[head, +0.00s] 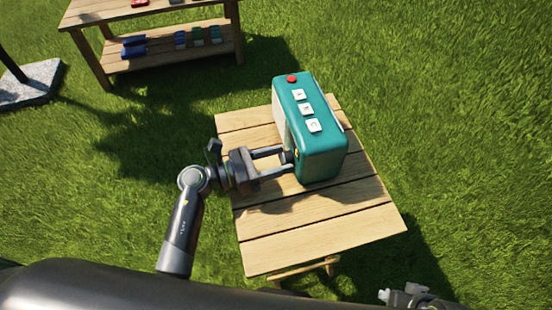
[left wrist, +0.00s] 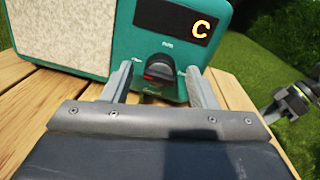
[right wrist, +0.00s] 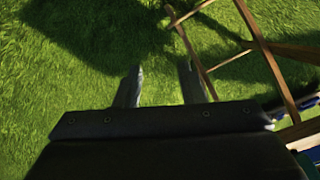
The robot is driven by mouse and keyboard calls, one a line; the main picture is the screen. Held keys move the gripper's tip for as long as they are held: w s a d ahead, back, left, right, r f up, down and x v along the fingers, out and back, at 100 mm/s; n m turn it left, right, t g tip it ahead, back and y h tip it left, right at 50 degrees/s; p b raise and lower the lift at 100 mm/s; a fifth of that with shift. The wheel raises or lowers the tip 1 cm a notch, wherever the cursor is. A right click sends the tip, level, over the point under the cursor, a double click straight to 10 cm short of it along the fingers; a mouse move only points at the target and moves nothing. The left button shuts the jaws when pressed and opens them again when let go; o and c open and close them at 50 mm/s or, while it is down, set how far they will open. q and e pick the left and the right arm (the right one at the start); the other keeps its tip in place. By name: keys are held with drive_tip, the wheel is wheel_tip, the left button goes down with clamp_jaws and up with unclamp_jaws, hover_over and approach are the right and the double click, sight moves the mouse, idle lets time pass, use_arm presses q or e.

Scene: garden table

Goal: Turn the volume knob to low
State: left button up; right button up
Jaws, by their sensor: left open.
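A teal radio (head: 322,150) stands on the small wooden table, with a red button and several white buttons on its top. In the left wrist view the radio (left wrist: 80,60) shows a pale speaker cloth, a dark display with an orange "C", and a black volume knob (left wrist: 160,71) with a red mark at its lower left. My left gripper (head: 286,160) is open, with its fingers on either side of the knob; I cannot tell whether they touch it. It also shows in the left wrist view (left wrist: 160,85). My right gripper (right wrist: 160,85) is open and empty over grass.
The small slatted table (head: 320,240) has bare boards in front of the radio. A wooden bench (head: 150,15) with a lower shelf of blue and green items stands at the back left. A stone base (head: 30,83) lies at the far left. Grass surrounds everything.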

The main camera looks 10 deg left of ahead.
use_arm(q)
drive_tip(key=c, duration=0.9)
drive_tip(key=shift+c, duration=0.2)
use_arm(e)
drive_tip(key=shift+r, duration=0.1)
drive_tip(key=shift+r, duration=0.1)
use_arm(q)
drive_tip(key=shift+r+n+p, duration=0.2)
drive_tip(key=shift+n+p, duration=0.6)
drive_tip(key=shift+p, duration=0.45)
drive_tip(key=n+p, duration=0.3)
drive_tip(key=shift+f+n+p, duration=0.15)
drive_tip(key=shift+n+p, duration=0.65)
drive_tip(key=shift+w+n, duration=0.1)
drive_tip(key=shift+n, duration=0.2)
use_arm(e)
drive_tip(key=s+d+f+g, duration=0.1)
drive_tip(key=s+f, duration=0.1)
drive_tip(key=f, duration=0.4)
drive_tip(key=s+d+f+g+h, duration=0.1)
drive_tip(key=d+f, duration=0.1)
drive_tip(key=f, duration=0.4)
drive_tip(key=shift+s+g, duration=0.3)
drive_tip(key=shift+s, duration=0.05)
